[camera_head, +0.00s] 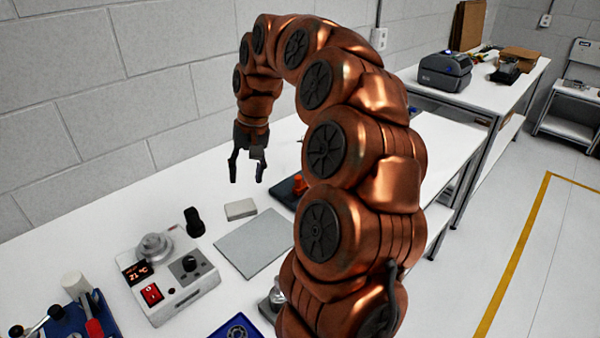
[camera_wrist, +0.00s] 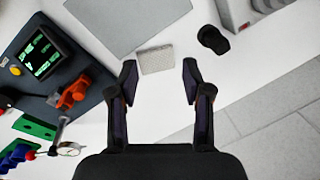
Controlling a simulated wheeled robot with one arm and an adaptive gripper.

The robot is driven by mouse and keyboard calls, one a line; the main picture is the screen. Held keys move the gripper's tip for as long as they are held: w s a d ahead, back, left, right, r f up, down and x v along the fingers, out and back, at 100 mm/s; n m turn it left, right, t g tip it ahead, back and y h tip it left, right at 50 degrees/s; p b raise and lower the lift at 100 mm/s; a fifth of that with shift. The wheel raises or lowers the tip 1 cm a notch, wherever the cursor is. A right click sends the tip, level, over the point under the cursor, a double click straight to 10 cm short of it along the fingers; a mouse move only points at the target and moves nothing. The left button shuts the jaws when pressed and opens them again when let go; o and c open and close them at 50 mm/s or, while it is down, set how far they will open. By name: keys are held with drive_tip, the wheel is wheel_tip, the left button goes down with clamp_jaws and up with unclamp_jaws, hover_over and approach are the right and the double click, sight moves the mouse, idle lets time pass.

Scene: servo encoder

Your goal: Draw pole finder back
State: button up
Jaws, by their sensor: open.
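No part is labelled as the pole finder. A dark fixture (camera_wrist: 98,74) with a lit green screen (camera_wrist: 43,52) carries an orange part (camera_wrist: 73,93), which may be it. In the head view the orange part (camera_head: 299,185) sits on the dark fixture (camera_head: 284,192), largely hidden behind my arm. My gripper (camera_head: 246,178) is open and empty, pointing down above the white bench, left of the fixture. In the wrist view my gripper (camera_wrist: 160,76) has its fingers spread, with the fixture to their left. Neither finger appears to touch anything.
A small pale block (camera_wrist: 157,59) lies beyond the fingertips, beside a grey mat (camera_wrist: 120,25). A black upright knob-like piece (camera_head: 194,222) stands near a white control box (camera_head: 178,285). A dial gauge (camera_wrist: 68,148) is at lower left. The wall rises close behind the bench.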

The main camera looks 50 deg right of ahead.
drive_tip(key=w+d+f+m, duration=0.1)
drive_tip(key=d+f+m, duration=0.15)
drive_tip(key=d, duration=1.05)
drive_tip(key=m, duration=0.3)
hover_over(299, 176)
drive_tip(key=s, duration=0.1)
drive_tip(key=f, duration=0.1)
drive_tip(key=shift+t+h, duration=0.3)
drive_tip(key=shift+w+f+p, duration=0.15)
drive_tip(key=shift+f+p, duration=0.35)
drive_tip(key=shift+f, duration=0.75)
drive_tip(key=shift+w+f+p, duration=0.2)
drive_tip(key=shift+f+p, duration=0.3)
drive_tip(key=shift+f, duration=0.8)
drive_tip(key=shift+w+f+p, duration=0.15)
drive_tip(key=shift+f+p, duration=0.35)
drive_tip(key=shift+f, duration=0.75)
clamp_jaws()
